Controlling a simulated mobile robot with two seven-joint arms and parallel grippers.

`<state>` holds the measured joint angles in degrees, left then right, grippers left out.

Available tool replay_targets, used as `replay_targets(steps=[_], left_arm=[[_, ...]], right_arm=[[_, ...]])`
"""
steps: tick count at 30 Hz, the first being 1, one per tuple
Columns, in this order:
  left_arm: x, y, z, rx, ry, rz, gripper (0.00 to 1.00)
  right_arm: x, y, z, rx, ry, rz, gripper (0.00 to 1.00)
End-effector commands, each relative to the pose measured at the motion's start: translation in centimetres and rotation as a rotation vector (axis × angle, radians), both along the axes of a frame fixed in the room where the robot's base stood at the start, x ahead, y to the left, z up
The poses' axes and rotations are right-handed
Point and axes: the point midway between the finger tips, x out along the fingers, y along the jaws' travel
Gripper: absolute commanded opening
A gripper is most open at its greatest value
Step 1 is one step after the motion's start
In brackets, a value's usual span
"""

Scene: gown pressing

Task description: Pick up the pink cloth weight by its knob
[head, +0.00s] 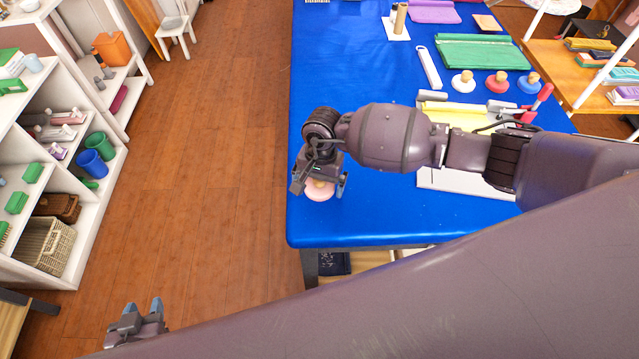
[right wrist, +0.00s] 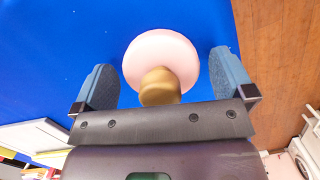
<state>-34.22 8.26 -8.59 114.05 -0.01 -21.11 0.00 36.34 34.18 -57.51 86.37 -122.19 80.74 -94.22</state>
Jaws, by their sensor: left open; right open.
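The pink cloth weight (head: 319,191) is a round pink disc with a wooden knob, standing on the blue table near its left front corner. In the right wrist view the pink disc (right wrist: 160,55) and its tan knob (right wrist: 159,87) show between the fingers. My right gripper (head: 319,186) is open, with one finger on each side of the weight and gaps to both. The gripper body hides part of the knob. My left gripper (head: 142,312) is open and empty over the wooden floor at the lower left.
White, red and blue weights with knobs (head: 497,82) stand farther back on the blue table (head: 340,70). A board with yellow cloth (head: 455,114) lies behind my right arm. White shelves (head: 75,200) stand at left. The table's left edge is close to the pink weight.

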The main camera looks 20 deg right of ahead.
Motion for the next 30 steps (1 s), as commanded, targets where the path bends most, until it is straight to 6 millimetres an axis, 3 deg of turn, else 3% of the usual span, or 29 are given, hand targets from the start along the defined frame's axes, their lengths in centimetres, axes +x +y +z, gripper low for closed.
replay_targets(steps=[8,20,30], left_arm=[[0.04,-0.05,0.04,-0.001,-0.001,0.000,0.43],[-0.28,-0.02,-0.13,-0.002,0.005,0.003,0.43],[-0.45,0.01,-0.21,-0.002,0.009,0.003,0.43]], right_arm=[[-0.03,0.04,-0.26,0.000,0.000,0.000,1.00],[-0.02,0.04,-0.23,0.000,0.000,0.000,0.39],[0.10,0.04,0.43,0.001,-0.003,0.000,0.39]])
